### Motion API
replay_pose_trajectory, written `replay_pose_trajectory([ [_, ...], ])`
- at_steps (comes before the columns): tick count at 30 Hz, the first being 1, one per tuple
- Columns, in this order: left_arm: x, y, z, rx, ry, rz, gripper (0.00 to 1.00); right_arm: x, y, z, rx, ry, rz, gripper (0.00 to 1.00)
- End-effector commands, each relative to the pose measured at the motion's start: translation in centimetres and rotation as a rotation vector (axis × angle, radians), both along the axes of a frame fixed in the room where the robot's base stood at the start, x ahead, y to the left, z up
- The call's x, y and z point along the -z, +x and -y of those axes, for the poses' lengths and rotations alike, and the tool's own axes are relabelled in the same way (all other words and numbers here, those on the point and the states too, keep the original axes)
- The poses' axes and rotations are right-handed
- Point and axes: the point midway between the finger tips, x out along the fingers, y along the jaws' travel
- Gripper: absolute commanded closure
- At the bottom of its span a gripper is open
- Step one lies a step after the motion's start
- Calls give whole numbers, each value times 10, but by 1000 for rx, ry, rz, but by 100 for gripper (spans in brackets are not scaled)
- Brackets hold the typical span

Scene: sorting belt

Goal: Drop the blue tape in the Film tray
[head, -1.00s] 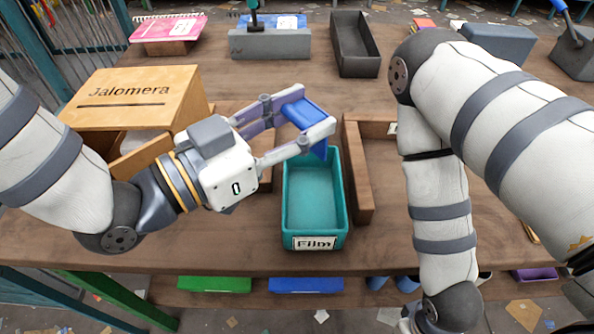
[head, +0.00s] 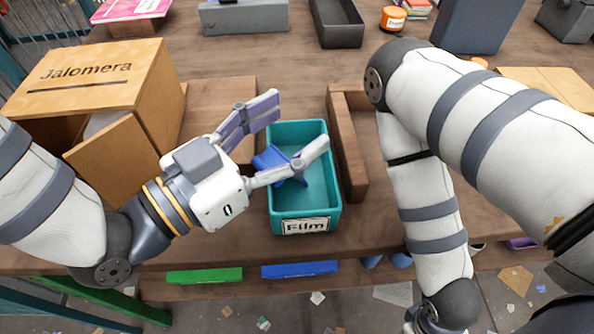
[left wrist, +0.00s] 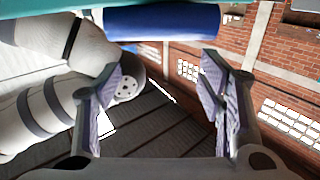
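The blue tape (head: 268,160) shows between and below the spread fingers of my left gripper (head: 300,120). It overlaps the left wall of the teal Film tray (head: 305,224) in the head view, partly over its inside; I cannot tell whether it rests on the tray or is in the air. In the left wrist view the tape (left wrist: 162,22) is a blue roll beyond the open fingers (left wrist: 160,80), apart from them. A teal strip of the tray (left wrist: 60,7) runs along the top. My right arm hangs at the right; its fingers are not visible.
A wooden divider (head: 347,150) stands just right of the tray. A dark grey bin (head: 338,22) and a grey block (head: 244,16) stand at the back.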

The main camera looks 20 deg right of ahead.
Motion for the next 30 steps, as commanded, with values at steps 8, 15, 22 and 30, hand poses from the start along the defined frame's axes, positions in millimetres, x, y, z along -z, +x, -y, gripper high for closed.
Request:
replay_pose_trajectory([
  [8, 0, -9, -25, -5, 1, -4, 38, 0, 0, 0, 0, 0, 0, 60],
  [15, 0, -25, -65, -2, 1, 0, 38, 0, 0, 0, 0, 0, 0, 60],
  [22, 0, -28, -70, 0, 0, 0, 38, 0, 0, 0, 0, 0, 0, 60],
  [30, 0, -28, -70, 0, 0, 0, 38, 0, 0, 0, 0, 0, 0, 60],
])
